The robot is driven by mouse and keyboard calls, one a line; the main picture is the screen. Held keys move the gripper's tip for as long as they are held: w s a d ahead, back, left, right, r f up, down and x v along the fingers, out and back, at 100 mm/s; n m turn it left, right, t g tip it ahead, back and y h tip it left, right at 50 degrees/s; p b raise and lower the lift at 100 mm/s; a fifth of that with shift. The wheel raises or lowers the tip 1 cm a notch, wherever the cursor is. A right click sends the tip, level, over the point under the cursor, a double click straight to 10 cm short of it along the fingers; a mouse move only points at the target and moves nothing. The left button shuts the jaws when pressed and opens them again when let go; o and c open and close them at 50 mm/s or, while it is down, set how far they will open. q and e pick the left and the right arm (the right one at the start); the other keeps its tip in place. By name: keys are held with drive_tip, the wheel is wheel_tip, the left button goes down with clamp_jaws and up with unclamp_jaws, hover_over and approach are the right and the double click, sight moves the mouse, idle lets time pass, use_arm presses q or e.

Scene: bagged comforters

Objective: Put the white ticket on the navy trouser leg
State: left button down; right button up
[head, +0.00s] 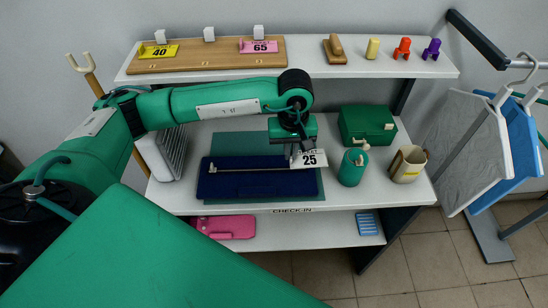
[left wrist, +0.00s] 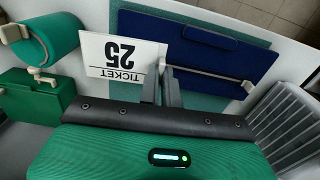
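The white ticket (head: 310,159), marked 25, is held at one edge by my left gripper (head: 292,151) over the right part of the navy trousers. It also shows in the left wrist view (left wrist: 118,57), with the fingertips (left wrist: 165,70) closed at its edge. The navy trousers (head: 240,187) lie folded flat on the middle shelf, with a pale bar across them; they show too in the left wrist view (left wrist: 205,45). Whether the ticket touches the cloth, I cannot tell. My right gripper is not in view.
A teal mat (head: 237,143) lies under the trousers. A green box (head: 367,124), a green cylinder (head: 352,172) and a beige mug (head: 408,165) stand to the right. A grey ribbed item (head: 166,155) stands left. Yellow (head: 158,51) and pink (head: 259,46) tickets are above.

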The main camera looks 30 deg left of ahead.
use_arm(q)
drive_tip(key=a+f+n, duration=0.1)
drive_tip(key=f+n, duration=0.1)
drive_tip(key=s+a+f+n+p, duration=0.1)
drive_tip(key=a+n, duration=0.1)
drive_tip(key=n, duration=0.1)
drive_tip(key=a+f+n+p, duration=0.1)
drive_tip(key=f+n, duration=0.1)
drive_tip(key=shift+s+a+f+n, duration=0.3)
drive_tip(key=shift+s+f+n, duration=0.05)
drive_tip(key=shift+n, duration=0.05)
drive_tip(key=shift+s+a+f+n, duration=0.1)
drive_tip(key=shift+a+f+n, duration=0.2)
drive_tip(key=shift+f, duration=0.1)
drive_tip(key=shift+f+b, duration=0.3)
drive_tip(key=shift+f, duration=1.45)
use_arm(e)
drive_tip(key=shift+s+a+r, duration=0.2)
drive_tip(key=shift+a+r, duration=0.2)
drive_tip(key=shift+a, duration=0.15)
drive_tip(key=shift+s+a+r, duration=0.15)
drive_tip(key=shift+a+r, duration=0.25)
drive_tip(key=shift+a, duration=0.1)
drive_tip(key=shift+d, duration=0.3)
use_arm(q)
drive_tip(key=shift+f+b, duration=0.25)
drive_tip(key=shift+b, duration=0.25)
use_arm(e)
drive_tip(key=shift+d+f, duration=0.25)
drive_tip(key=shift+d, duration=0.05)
